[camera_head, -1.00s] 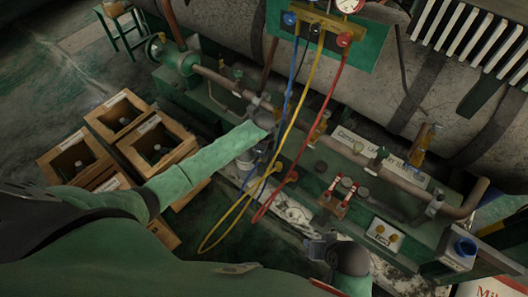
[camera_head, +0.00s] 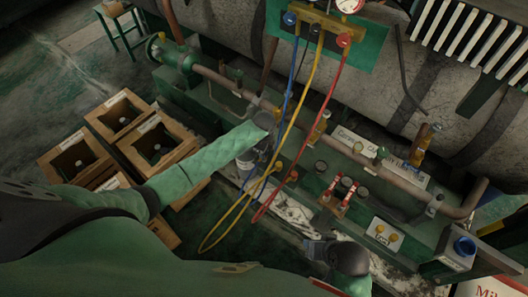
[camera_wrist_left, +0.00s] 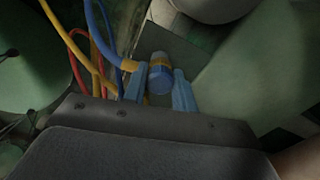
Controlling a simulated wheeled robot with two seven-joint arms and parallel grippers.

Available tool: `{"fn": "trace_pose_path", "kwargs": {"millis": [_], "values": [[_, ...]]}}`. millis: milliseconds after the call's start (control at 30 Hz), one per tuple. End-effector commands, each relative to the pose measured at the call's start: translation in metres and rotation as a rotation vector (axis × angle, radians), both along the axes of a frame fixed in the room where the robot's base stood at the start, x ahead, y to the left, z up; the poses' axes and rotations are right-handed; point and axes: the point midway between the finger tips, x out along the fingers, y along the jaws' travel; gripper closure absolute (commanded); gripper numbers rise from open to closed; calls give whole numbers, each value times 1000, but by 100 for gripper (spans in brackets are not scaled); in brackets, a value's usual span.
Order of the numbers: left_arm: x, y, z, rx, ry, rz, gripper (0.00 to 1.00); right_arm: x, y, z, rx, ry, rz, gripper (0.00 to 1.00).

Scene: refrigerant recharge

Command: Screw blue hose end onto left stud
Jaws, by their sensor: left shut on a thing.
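My left gripper (camera_wrist_left: 161,92) has its two blue fingers shut around the blue hose end (camera_wrist_left: 161,78), a short blue collar with a yellowish tip. The blue hose (camera_wrist_left: 103,35) comes to it from the upper left in the left wrist view. In the head view the blue hose (camera_head: 291,90) hangs from the gauge manifold down to the green pipe unit, where my left sleeve and hand hide much of the hose end. I cannot make out the left stud or whether the hose end touches it. My right gripper (camera_head: 322,250) is low in the centre, its fingers unclear.
The yellow hose (camera_head: 314,75) and red hose (camera_head: 333,95) hang close beside the blue one. The gauge manifold (camera_head: 318,22) is above. Red-handled valves (camera_head: 340,192) stand on the green unit to the right. Wooden crates (camera_head: 160,140) with bottles stand left on the floor.

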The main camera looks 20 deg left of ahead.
Motion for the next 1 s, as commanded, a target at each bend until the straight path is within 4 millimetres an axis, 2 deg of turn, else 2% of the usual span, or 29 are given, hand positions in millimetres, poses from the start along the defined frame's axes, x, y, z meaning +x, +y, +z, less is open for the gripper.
{"fn": "trace_pose_path", "kwargs": {"millis": [667,1000], "values": [[0,0,-8,0,-1,0,94,9,0,-1,0,-16,0,64],[0,0,-12,0,-1,0,94,4,0,-5,0,-8,-1,64]]}}
